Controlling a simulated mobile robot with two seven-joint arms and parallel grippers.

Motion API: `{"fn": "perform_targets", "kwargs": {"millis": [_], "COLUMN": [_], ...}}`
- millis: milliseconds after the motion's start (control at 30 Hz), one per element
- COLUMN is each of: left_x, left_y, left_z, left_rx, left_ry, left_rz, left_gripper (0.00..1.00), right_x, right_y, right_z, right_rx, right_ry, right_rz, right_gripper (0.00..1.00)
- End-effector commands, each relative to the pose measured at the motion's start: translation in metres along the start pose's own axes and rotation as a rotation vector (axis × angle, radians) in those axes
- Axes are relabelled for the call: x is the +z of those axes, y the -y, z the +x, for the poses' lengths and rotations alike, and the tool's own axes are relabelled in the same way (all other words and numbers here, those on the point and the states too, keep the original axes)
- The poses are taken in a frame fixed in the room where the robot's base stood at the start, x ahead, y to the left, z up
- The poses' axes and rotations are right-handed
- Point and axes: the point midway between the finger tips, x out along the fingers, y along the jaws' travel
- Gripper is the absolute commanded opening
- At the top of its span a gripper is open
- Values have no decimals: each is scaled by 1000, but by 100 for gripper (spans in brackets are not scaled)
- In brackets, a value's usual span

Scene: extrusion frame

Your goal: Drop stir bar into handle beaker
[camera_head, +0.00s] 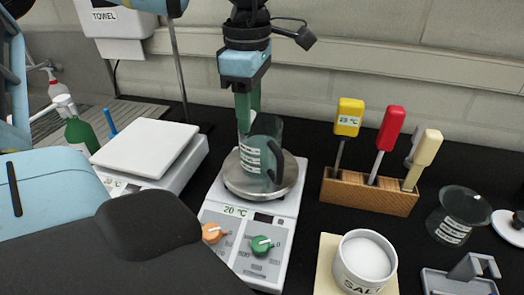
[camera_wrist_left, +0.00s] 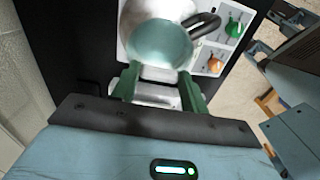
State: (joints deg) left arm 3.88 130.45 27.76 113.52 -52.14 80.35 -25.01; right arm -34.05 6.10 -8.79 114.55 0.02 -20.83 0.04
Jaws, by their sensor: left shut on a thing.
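The handle beaker (camera_head: 262,158) is a clear, greenish glass with a white label and a dark handle. It stands upright on the round plate of the hot plate (camera_head: 280,219). The wrist view looks down on the beaker (camera_wrist_left: 160,44), with its handle to the upper right. My left gripper (camera_head: 247,118) points down at the beaker's rim, its green fingers overlapping the rim's left side in the head view. It is shut on a small white piece, likely the stir bar (camera_head: 245,122), mostly hidden by the fingers. The left gripper (camera_wrist_left: 157,92) also shows in the wrist view. My right gripper is not seen.
A white balance (camera_head: 150,146) stands left of the hot plate. On the right are a wooden rack (camera_head: 369,192) with screwdriver-like tools, a salt pot (camera_head: 364,262) and another glass beaker (camera_head: 459,215). A green bottle (camera_head: 80,133) stands far left. The wall is close behind.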

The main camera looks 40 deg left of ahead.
Motion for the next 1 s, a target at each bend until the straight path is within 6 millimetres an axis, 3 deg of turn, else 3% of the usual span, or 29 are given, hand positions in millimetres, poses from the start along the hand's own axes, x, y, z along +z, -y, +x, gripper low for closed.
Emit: {"fn": "perform_targets", "kwargs": {"millis": [100,133,300,667,1000], "left_x": [0,0,0,0,0], "left_y": [0,0,0,0,0], "left_z": [0,0,0,-5,-55], "left_rx": [0,0,0,2,3], "left_ry": [0,0,0,1,1], "left_rz": [0,0,0,0,0], "left_gripper": [23,47,69,70,70], "right_x": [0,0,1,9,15], "right_y": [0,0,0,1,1], "right_z": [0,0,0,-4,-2], "right_rx": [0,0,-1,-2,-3], "right_ry": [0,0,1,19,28], "right_rz": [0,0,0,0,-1], "right_gripper": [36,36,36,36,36]}}
